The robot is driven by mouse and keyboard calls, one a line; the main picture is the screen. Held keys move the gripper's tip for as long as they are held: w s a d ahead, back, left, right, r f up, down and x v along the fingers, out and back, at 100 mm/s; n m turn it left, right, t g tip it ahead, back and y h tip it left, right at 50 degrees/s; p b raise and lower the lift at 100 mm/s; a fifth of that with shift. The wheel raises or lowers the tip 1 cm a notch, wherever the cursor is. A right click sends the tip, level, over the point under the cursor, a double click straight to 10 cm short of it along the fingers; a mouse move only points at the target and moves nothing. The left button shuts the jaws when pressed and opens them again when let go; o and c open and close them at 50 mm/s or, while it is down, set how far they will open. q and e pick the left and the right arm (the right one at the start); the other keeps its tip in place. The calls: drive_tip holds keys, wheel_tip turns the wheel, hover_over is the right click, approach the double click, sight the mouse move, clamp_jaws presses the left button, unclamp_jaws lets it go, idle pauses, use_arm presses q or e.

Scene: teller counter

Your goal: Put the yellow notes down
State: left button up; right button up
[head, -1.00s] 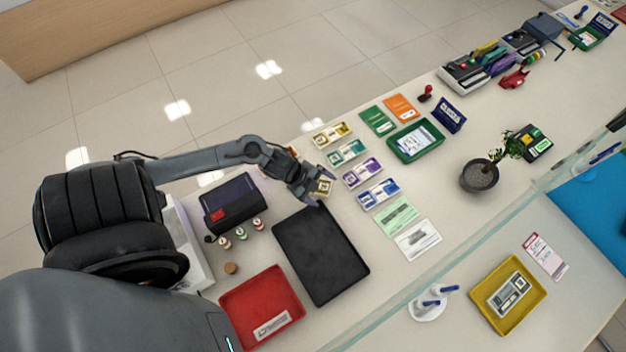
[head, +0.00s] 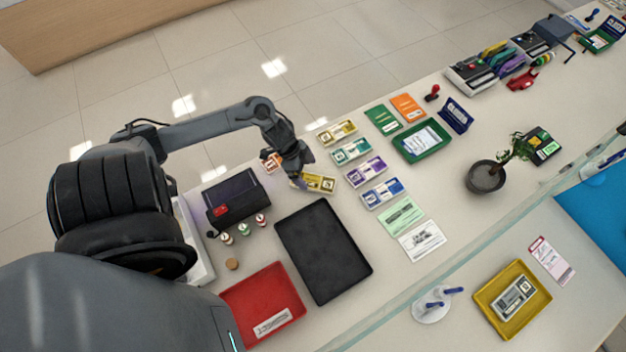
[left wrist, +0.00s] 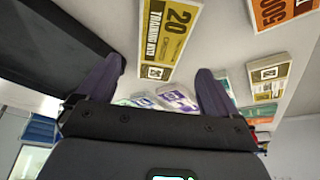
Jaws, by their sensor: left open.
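A stack of yellow notes (head: 320,183) lies on the counter just beyond the black tray's upper corner in the head view. In the left wrist view the stack (left wrist: 170,38) shows a "20" and lies past the fingertips, in line with the gap. My left gripper (head: 299,181) is beside the stack's left end, with its jaws (left wrist: 160,68) apart and nothing held between them. Another yellow stack (head: 337,132) lies at the top of the row of notes; it also shows in the left wrist view (left wrist: 268,80). My right gripper is not in view.
The black tray (head: 322,252) is empty. Green (head: 351,151), purple (head: 366,172) and blue (head: 382,193) notes lie to the right. Orange notes (head: 271,162) sit behind the gripper. A dark machine (head: 236,200) and a red tray (head: 262,305) are at left.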

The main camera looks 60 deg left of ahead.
sight(313, 181)
use_arm(q)
drive_tip(key=shift+b+x, duration=0.65)
drive_tip(key=shift+x, duration=2.05)
drive_tip(key=shift+s, duration=0.15)
drive_tip(key=shift+c, duration=0.4)
drive_tip(key=c, duration=1.2)
